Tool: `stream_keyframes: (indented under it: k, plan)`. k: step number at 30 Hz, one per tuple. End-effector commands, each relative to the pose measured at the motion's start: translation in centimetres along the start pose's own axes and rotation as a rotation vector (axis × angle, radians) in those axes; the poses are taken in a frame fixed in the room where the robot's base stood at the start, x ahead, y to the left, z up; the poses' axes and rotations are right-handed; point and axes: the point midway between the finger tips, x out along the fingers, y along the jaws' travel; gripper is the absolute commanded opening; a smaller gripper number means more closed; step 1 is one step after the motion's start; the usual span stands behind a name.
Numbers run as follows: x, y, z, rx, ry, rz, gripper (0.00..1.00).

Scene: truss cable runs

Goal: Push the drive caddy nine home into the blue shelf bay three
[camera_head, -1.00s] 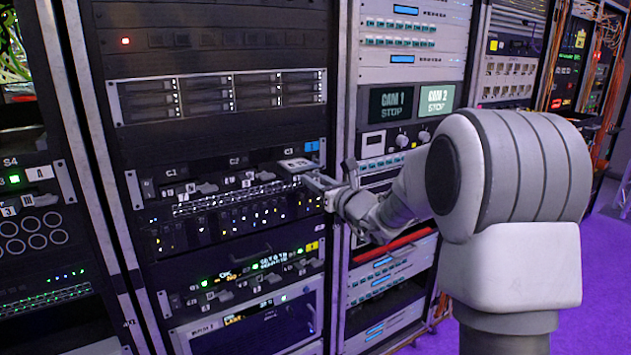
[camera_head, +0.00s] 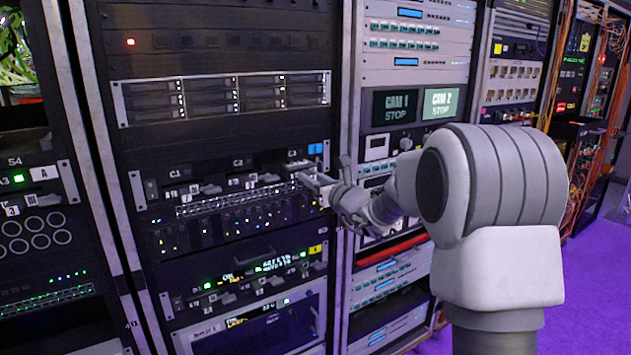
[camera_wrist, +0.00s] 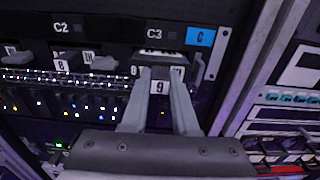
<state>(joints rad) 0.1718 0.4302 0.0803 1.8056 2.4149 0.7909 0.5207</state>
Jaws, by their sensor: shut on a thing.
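The drive caddy nine (camera_wrist: 159,87) shows its "9" label between my gripper's fingers in the wrist view, in front of the bay marked C3. My gripper (camera_wrist: 160,100) is shut on it; in the head view the gripper (camera_head: 318,182) is at the right end of the shelf row. The caddy (camera_head: 300,166) looks mostly inside the bay there, but the fingers hide part of it. The blue shelf, marked by a blue C tag (camera_wrist: 201,37), has bay three (camera_wrist: 172,52) at its right end, beside the tag. How far in the caddy sits I cannot tell exactly.
Other caddies (camera_wrist: 75,62) stand in the bays to the left. A rack post (camera_head: 343,120) and a latch handle (camera_wrist: 197,70) are close on the right. A row of small lit modules (camera_head: 235,222) lies just below. The purple floor at the right is open.

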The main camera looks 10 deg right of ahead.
Motion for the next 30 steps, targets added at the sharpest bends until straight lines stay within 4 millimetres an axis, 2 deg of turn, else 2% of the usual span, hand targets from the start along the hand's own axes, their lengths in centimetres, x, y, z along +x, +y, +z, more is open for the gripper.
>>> stream_keyframes:
  k: [13,30]
  plan:
    - [2.6,0.0,0.1,0.0,-0.003,0.0,0.0]
    - [3.0,0.0,0.2,0.0,-0.004,0.0,0.0]
